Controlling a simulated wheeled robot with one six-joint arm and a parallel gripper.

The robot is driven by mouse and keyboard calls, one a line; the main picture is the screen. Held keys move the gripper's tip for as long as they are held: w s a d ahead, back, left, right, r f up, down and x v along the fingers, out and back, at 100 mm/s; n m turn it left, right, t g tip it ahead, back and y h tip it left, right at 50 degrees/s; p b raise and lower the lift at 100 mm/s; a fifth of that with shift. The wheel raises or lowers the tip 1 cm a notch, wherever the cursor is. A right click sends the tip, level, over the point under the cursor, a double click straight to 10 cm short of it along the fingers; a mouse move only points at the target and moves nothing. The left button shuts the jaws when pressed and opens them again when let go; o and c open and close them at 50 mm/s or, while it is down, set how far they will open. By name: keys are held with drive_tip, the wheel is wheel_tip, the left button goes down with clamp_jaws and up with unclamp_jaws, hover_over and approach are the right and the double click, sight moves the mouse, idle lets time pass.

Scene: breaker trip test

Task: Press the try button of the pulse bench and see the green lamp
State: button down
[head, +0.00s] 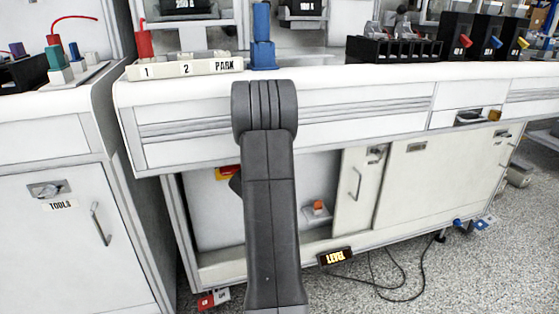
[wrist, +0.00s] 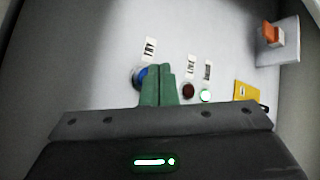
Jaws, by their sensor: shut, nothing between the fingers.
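In the wrist view, a blue round button (wrist: 139,77) sits on the pale panel under a label reading TRY (wrist: 149,48). My gripper (wrist: 159,68) has its green fingers shut together and empty. The fingertips overlap the right side of the blue button; I cannot tell whether they touch it. To the right, a dark red lamp (wrist: 188,91) looks unlit under the label LIVE (wrist: 191,66). Beside it, a green lamp (wrist: 206,96) glows bright under a third label (wrist: 208,70) too blurred to read. In the head view my arm hides the gripper and this panel.
An orange block (wrist: 272,34) on a white plate stands at the right of the wrist view. A yellow piece (wrist: 247,93) lies nearer. In the head view, the bench top (head: 330,77) overhangs the open cabinet bay, with a sliding door (head: 358,190) at its right.

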drive_tip(key=shift+s+d, duration=0.1)
drive_tip(key=shift+s, duration=0.15)
drive_tip(key=shift+s+d, duration=0.25)
drive_tip(key=shift+s, duration=0.5)
drive_tip(key=shift+s+d, duration=0.2)
drive_tip(key=shift+s, duration=0.6)
drive_tip(key=shift+s+d, duration=0.25)
drive_tip(key=shift+s, duration=0.5)
drive_tip(key=shift+w, duration=0.15)
drive_tip(key=shift+s+d, duration=0.3)
drive_tip(key=shift+s, duration=0.7)
drive_tip(key=shift+s+d, duration=0.3)
drive_tip(key=shift+s, duration=0.65)
drive_tip(key=shift+w, duration=0.15)
